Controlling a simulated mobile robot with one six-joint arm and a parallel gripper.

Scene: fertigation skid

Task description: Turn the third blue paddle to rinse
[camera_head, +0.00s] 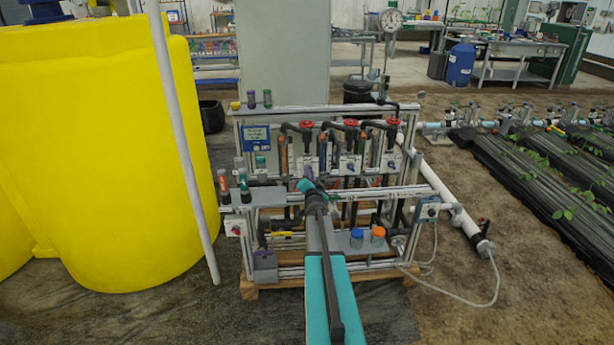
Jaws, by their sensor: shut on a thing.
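The pipe rack carries a row of small white valve boxes with blue paddles. The middle blue paddle (351,168) and the right blue paddle (388,164) show clearly. The left white box (302,163) is partly covered by my gripper, so its paddle is hidden. My gripper (309,175) reaches the front of that left box, with its teal and black wrist just below. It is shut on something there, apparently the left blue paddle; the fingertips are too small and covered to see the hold. The paddle markings are too small to read.
Red handwheels (350,123) and black pipes sit above and around the boxes. A front rail (380,191) crosses below them. Blue and orange-capped bottles (377,233) stand on a low shelf. A yellow tank (110,150) and a slanted grey pole (181,140) flank the left.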

